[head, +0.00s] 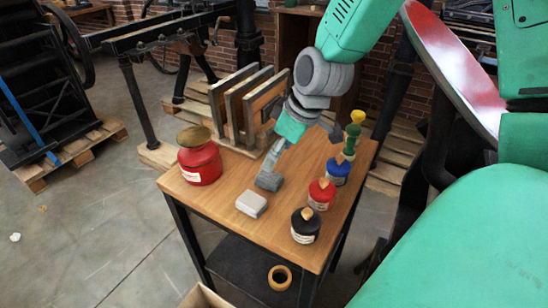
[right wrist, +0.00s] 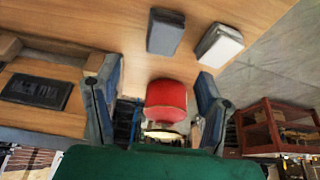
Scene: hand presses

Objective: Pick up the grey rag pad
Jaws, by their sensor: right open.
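The grey rag pad (head: 268,180) lies on the wooden table top, beside a lighter, off-white pad (head: 251,205). In the right wrist view, the grey pad (right wrist: 166,32) is at the top middle, with the off-white pad (right wrist: 219,44) to its right. My right gripper (head: 270,152) is above the table, close to the grey pad in the head view. In the wrist view my right gripper (right wrist: 158,78) has its fingers spread with nothing held, and the grey pad lies beyond the fingertips. My left gripper is not in view.
A red jar (head: 199,160) stands at the table's left corner. Upright wooden frames (head: 245,105) stand behind. Black, red, blue, green and yellow bottles line the right edge, the black one (head: 305,225) nearest. A brown ring (head: 280,277) lies on the lower shelf.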

